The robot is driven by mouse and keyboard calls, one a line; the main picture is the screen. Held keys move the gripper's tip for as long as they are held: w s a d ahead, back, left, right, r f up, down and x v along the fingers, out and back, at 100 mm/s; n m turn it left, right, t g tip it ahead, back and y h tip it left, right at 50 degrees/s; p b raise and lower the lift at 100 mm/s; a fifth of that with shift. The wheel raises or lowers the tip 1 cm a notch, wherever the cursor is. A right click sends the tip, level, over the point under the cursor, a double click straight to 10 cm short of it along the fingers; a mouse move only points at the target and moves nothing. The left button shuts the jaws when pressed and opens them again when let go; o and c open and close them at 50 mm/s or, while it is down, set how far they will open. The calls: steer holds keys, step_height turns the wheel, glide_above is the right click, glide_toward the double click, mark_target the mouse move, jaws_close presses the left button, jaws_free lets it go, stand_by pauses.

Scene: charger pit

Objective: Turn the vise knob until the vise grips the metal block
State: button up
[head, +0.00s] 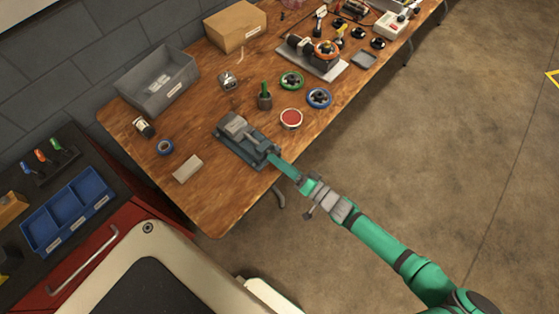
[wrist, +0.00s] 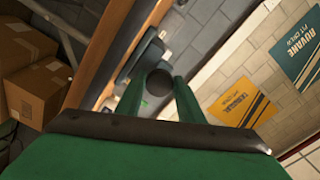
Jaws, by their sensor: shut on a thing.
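The blue-grey vise (head: 232,146) sits near the front edge of the wooden workbench in the head view. A lighter grey metal block (head: 236,125) appears to sit at its jaws; whether the jaws touch it is too small to tell. My gripper (head: 275,159) reaches the vise's near end from the lower right. In the wrist view, its two green fingers are shut on the dark round vise knob (wrist: 159,82), one on each side. The fingers and arm hide the knob in the head view.
A pale block (head: 187,169) and blue tape roll (head: 165,147) lie left of the vise. A red-topped round tin (head: 291,118) and a green-handled tool in a dark cup (head: 265,101) stand close behind. A grey bin (head: 158,86) is at the back left. Floor right of the bench is clear.

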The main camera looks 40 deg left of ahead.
steer(key=m, duration=0.5)
steer(key=shift+m, duration=0.3)
steer(key=m, duration=0.5)
steer(key=shift+r+m, duration=0.15)
steer(key=shift+m, duration=0.25)
steer(key=o, duration=1)
steer(key=shift+d, duration=0.1)
steer(key=d, duration=1)
steer(key=shift+s+d, duration=0.35)
steer(key=shift+s, duration=0.1)
